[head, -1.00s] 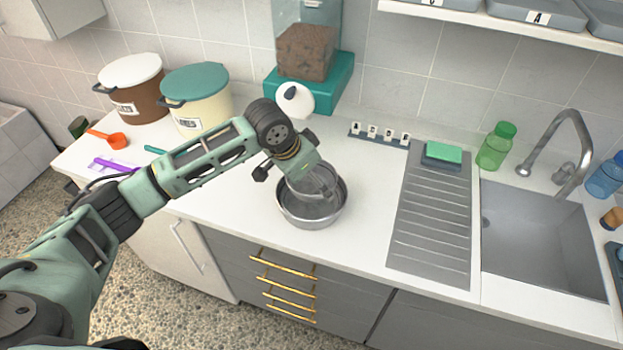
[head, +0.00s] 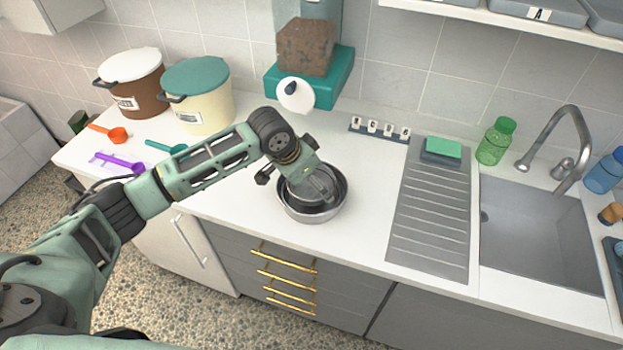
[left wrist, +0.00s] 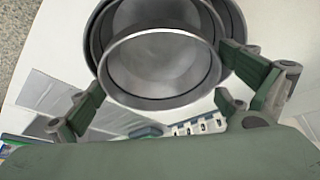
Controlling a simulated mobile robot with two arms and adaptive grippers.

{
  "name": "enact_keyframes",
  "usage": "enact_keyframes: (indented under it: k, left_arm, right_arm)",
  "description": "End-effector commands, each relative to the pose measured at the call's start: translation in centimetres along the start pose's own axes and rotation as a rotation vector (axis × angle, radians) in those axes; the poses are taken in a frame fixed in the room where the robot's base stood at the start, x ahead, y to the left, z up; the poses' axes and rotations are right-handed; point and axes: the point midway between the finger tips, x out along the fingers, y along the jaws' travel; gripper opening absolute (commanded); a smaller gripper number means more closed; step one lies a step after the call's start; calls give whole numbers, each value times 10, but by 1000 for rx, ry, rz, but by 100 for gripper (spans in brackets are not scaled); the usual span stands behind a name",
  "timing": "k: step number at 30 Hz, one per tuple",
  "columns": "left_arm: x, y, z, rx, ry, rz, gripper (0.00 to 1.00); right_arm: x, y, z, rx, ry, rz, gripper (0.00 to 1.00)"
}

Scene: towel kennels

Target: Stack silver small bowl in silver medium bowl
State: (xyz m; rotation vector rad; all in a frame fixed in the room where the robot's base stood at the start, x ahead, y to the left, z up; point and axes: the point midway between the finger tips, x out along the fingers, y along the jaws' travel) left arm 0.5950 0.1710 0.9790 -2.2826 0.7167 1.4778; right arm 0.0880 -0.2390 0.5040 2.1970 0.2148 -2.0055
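The small silver bowl (left wrist: 160,65) is in front of my left gripper in the left wrist view, its rim between the fingers. My left gripper (head: 308,180) points down over the silver medium bowl (head: 309,216) on the white counter and looks shut on the small bowl. In the head view the small bowl (head: 317,190) sits low inside the larger rim, partly hidden by the gripper. In the left wrist view a wider silver rim (left wrist: 236,60) shows around and behind it. Whether the small bowl touches the bottom is hidden. My right gripper is not in view.
A teal-based food dispenser (head: 337,82) stands behind the bowls. A white lidded tub (head: 130,85), a teal-lidded tub (head: 200,105) and several scoops are at left. A ridged drainer (head: 430,225) and sink (head: 535,240) are at right. Counter between bowls and drainer is clear.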

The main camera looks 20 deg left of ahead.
Motion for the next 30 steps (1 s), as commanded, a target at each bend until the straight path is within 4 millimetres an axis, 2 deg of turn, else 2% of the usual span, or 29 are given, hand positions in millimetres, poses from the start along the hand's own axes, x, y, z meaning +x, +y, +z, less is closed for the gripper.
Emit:
enact_keyframes:
  k: [10,14,17,24,30]
  left_arm:
    - [-1,0,0,0,1,0,100]
    - [-8,-1,-4,-1,3,-1,100]
    - [-23,-2,-6,-1,4,-2,100]
    - [-77,-1,-6,2,5,-3,100]
    - [-113,-1,-5,0,2,-1,100]
  right_arm:
    - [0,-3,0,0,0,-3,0]
    - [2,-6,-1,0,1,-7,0]
    - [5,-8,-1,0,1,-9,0]
    - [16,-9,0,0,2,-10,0]
    - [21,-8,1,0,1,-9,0]
